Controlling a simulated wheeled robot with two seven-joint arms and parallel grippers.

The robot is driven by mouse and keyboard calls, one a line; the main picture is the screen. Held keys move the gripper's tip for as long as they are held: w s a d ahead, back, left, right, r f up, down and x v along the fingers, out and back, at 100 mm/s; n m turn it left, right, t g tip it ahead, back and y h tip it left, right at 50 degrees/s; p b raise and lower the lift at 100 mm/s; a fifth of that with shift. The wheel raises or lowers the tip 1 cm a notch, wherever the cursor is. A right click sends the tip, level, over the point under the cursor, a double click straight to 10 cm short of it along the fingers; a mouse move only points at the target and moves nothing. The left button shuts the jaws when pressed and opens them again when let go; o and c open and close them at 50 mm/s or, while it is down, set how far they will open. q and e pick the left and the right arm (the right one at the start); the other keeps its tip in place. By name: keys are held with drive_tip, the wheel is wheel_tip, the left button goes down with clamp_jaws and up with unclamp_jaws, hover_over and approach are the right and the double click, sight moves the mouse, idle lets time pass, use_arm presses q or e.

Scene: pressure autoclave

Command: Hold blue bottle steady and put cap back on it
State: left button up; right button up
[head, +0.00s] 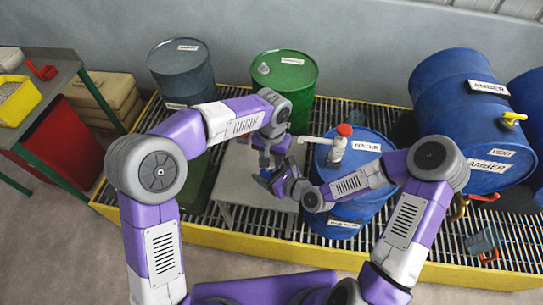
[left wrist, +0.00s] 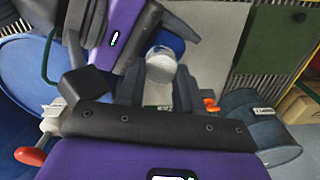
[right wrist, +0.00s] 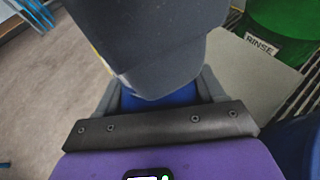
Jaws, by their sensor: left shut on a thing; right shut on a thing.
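The blue bottle (head: 265,174) is small in the head view, above the grey table, and mostly covered by my grippers. My right gripper (head: 277,183) is shut on it; its blue side (right wrist: 160,100) shows between the fingers in the right wrist view. My left gripper (head: 265,160) comes down from above, close over the bottle. In the left wrist view its fingers (left wrist: 158,88) are shut on a pale round cap (left wrist: 160,67), with blue (left wrist: 168,40) just beyond. Whether the cap touches the bottle's neck is hidden.
The grey table (head: 238,187) stands under both grippers. A blue drum (head: 345,205) with a red-topped fitting (head: 344,130) is close on the right. A green drum (head: 290,75) and a grey drum (head: 180,68) stand behind. Larger blue drums (head: 450,95) lie at right.

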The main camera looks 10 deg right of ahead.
use_arm(q)
drive_tip(key=m, duration=0.7)
drive_tip(key=shift+f, duration=0.1)
drive_tip(key=m, duration=0.4)
drive_tip(key=shift+s+d, duration=0.1)
drive_tip(key=shift+s, duration=0.05)
drive_tip(key=m, duration=0.8)
drive_tip(key=shift+s, duration=0.1)
drive_tip(key=m, duration=1)
drive_tip(key=shift+s, duration=0.1)
drive_tip(key=o, duration=1.1)
